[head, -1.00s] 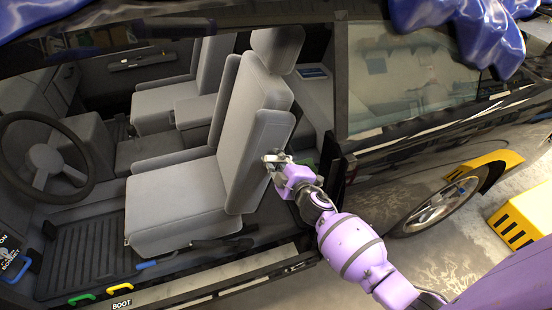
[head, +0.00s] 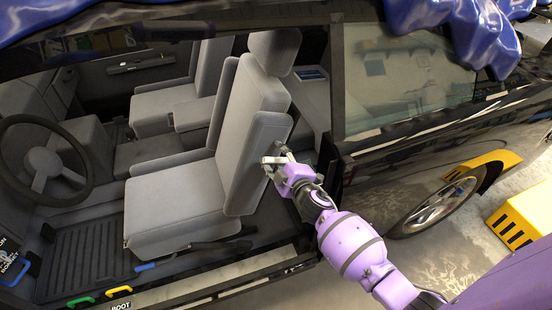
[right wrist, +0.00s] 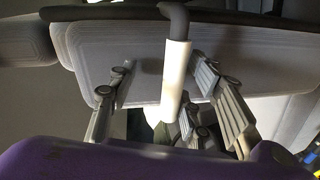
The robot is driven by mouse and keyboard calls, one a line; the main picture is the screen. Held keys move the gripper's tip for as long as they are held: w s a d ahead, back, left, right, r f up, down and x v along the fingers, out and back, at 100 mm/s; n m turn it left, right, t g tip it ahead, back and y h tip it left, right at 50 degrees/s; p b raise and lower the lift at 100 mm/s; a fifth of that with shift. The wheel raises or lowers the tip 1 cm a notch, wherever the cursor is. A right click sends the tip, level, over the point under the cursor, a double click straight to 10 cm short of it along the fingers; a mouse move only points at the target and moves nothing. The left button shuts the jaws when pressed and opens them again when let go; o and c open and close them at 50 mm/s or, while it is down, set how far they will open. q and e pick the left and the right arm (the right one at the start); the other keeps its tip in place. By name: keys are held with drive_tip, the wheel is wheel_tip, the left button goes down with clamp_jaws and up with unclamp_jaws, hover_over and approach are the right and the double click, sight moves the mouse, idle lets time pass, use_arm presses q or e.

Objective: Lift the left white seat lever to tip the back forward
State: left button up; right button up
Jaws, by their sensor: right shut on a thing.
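The grey front seat (head: 180,195) stands in the open car doorway, its back (head: 245,150) upright. In the right wrist view, the white seat lever (right wrist: 176,80) is a white sleeve on a bent dark bar. It lies between the fingers of my right gripper (right wrist: 172,100), which is shut on it. In the head view the gripper hides most of the lever. My left gripper is not in view.
The door pillar (head: 338,150) and rear door (head: 415,150) stand close to the right of my right arm. A steering wheel (head: 42,160) is at the left. The sill (head: 215,285) carries coloured handles. A yellow block (head: 520,215) stands on the floor at right.

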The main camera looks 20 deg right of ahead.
drive_tip(key=shift+w+a+r, duration=0.1)
drive_tip(key=shift+w+r, duration=0.05)
drive_tip(key=shift+r, duration=0.2)
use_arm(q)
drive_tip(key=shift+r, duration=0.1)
